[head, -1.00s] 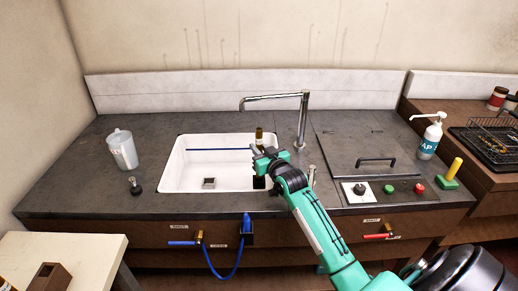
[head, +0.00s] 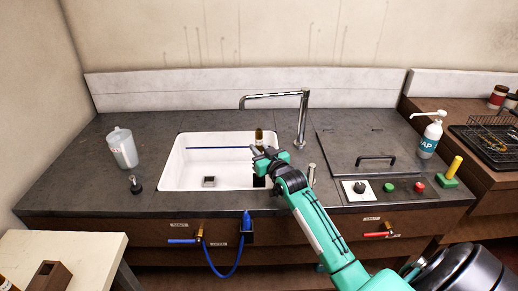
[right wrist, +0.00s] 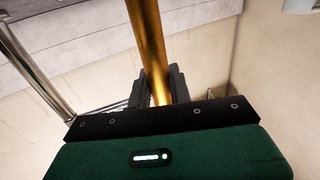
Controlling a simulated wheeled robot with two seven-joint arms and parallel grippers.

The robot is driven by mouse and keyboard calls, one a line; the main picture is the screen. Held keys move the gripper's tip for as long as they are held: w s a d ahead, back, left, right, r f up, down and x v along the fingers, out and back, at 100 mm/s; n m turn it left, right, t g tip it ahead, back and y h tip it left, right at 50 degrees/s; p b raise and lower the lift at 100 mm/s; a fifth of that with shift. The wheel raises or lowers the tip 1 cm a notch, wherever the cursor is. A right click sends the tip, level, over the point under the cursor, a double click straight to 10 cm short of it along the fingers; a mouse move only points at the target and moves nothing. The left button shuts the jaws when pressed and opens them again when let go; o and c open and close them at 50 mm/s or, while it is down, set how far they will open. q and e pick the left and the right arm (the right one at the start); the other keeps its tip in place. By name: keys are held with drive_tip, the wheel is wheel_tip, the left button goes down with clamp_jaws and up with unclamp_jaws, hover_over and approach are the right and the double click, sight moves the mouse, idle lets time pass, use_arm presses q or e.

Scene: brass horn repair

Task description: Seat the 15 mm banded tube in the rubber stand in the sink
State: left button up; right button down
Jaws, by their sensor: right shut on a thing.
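A brass-coloured tube (head: 259,134) stands roughly upright over the right part of the white sink (head: 172,178). My right gripper (head: 262,154) is shut on it, and the tube's upper end sticks up above the fingers. In the right wrist view the tube (right wrist: 150,50) runs up from between the dark fingers (right wrist: 160,85). A small grey square piece with a darker middle (head: 208,182) is on the sink floor, left of the gripper; I cannot tell whether it is the stand or a drain. A black shape (head: 259,182) shows below the gripper, partly hidden. The tube's lower end is hidden. My left gripper is not in view.
A chrome faucet (head: 300,115) arches behind the sink. A measuring jug (head: 122,148) and a small black-knobbed item (head: 135,186) stand left of it. A lidded panel (head: 365,150), soap bottle (head: 430,138) and control knobs are at right. The sink's left half is mostly clear.

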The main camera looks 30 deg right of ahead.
drive_tip(key=shift+f, duration=0.35)
drive_tip(key=shift+r, duration=0.1)
drive_tip(key=shift+r+p, duration=0.35)
drive_tip(key=shift+p, duration=0.1)
idle(0.4)
drive_tip(key=shift+p, duration=0.7)
idle(1.1)
drive_tip(key=shift+f, duration=0.35)
drive_tip(key=c, duration=1.2)
unclamp_jaws()
